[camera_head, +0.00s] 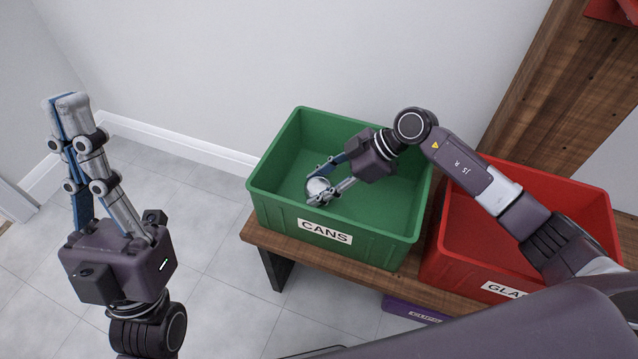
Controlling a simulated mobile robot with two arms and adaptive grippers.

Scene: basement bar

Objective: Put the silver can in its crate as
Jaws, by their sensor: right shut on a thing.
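The silver can (319,187) is held between the fingers of my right gripper (322,192), which is shut on it. The can is over the inside of the green crate (340,256) labelled CANS; I cannot tell whether it touches the crate floor. My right arm reaches in from the right, above the crate. My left gripper (68,100) is raised at the far left, pointing up, away from the crate. Its fingertips look close together, with nothing seen between them.
A red crate (520,270) with a partly hidden GLASS-like label stands right of the green one on a wooden bench (262,238). A purple labelled item (410,309) is below the bench. A wall is behind; tiled floor is free at left.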

